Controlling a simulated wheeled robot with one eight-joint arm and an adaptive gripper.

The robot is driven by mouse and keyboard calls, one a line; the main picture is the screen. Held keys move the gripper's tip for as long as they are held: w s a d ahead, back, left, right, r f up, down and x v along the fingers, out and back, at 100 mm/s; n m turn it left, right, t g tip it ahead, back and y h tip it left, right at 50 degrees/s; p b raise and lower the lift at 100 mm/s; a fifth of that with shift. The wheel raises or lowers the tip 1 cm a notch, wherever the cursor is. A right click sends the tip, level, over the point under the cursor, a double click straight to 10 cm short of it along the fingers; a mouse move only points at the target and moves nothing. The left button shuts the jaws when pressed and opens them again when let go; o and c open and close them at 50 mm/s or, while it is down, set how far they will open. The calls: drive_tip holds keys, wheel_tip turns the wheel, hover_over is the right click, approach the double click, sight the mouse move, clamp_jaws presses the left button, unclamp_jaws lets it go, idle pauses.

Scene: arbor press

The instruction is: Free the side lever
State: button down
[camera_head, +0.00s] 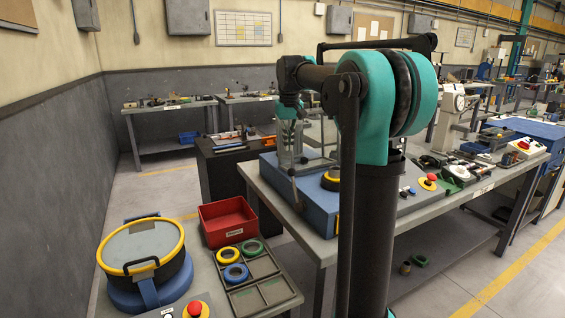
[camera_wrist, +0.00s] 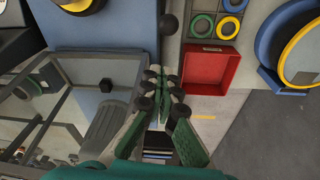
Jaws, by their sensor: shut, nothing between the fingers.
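The arbor press stands on a blue base (camera_head: 316,205) on the workbench, behind and left of my arm in the head view. A clear guard with a grey frame (camera_wrist: 68,65) is over the base at the left of the wrist view. A dark ball knob (camera_wrist: 168,23), which looks like the end of the side lever, shows by the base's edge, beyond my fingertips and apart from them. The rest of the lever is hard to make out. My gripper (camera_wrist: 166,78) has its green fingers together, with nothing between them, beside the guard's right side. What locks the lever I cannot tell.
A red bin (camera_head: 228,221) stands by a grey tray (camera_head: 270,268) holding yellow, blue and green rings. A yellow-rimmed round container (camera_head: 142,252) and a red button (camera_head: 195,309) are at front left. Open floor lies between the benches.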

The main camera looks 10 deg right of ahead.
drive_tip(key=shift+w+a+r, duration=0.3)
drive_tip(key=shift+w+r, duration=0.4)
drive_tip(key=shift+w, duration=0.15)
wheel_tip(320, 180, down, 10)
drive_tip(key=w, duration=0.1)
drive_tip(key=shift+s+d+r, duration=0.2)
drive_tip(key=shift+s, duration=0.7)
drive_tip(key=shift+s+d+r, duration=0.15)
drive_tip(key=shift+s+r, duration=0.05)
drive_tip(key=shift+s, duration=0.65)
drive_tip(key=shift+s, duration=0.1)
